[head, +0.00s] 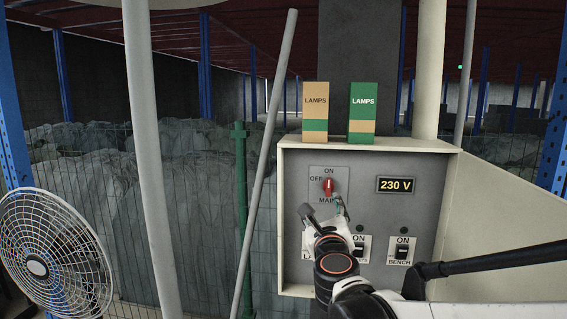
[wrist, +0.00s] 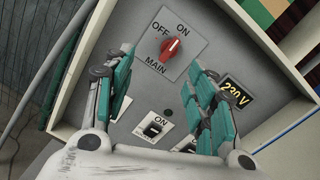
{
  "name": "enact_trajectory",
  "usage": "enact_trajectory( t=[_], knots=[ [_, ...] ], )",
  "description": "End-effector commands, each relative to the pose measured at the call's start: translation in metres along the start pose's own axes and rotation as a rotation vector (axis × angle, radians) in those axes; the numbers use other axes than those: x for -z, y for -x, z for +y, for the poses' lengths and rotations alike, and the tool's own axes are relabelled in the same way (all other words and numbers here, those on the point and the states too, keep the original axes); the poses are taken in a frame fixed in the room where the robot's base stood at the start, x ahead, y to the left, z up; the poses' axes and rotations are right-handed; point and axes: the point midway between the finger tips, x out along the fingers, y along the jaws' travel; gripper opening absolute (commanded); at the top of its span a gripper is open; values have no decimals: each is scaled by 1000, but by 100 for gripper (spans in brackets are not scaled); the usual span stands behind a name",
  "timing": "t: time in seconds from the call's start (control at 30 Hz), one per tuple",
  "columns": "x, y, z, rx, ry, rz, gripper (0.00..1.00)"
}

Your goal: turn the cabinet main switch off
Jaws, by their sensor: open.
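The red main switch knob (head: 328,186) sits on a grey plate marked ON, OFF and MAIN, in the upper left of the open cabinet (head: 369,143). It also shows in the wrist view (wrist: 170,48), where its pointer appears turned toward ON. My gripper (head: 322,207) is just below and in front of the knob in the head view. In the wrist view my gripper (wrist: 160,67) is open, its green-padded fingers to the left and right with the knob beyond the gap. Nothing is held, and the fingers appear apart from the knob.
A lit 230 V display (head: 395,185) and a BENCH switch (head: 402,251) are on the right of the panel. Another switch (head: 360,247) is partly behind my gripper. Two LAMPS boxes (head: 315,113) (head: 362,114) stand on top. The open door (head: 510,205) is at right, a leaning pole (head: 262,165) at left.

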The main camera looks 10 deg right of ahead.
Motion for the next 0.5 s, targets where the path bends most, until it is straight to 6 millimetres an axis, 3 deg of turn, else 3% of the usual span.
enact_trajectory(
  t=[0.17,0.37,0.5],
  knots=[
    [4,-11,-11,67,-180,56,51],
    [8,-24,-13,78,-202,63,51],
    [9,-45,-15,78,-200,63,51]
  ],
)
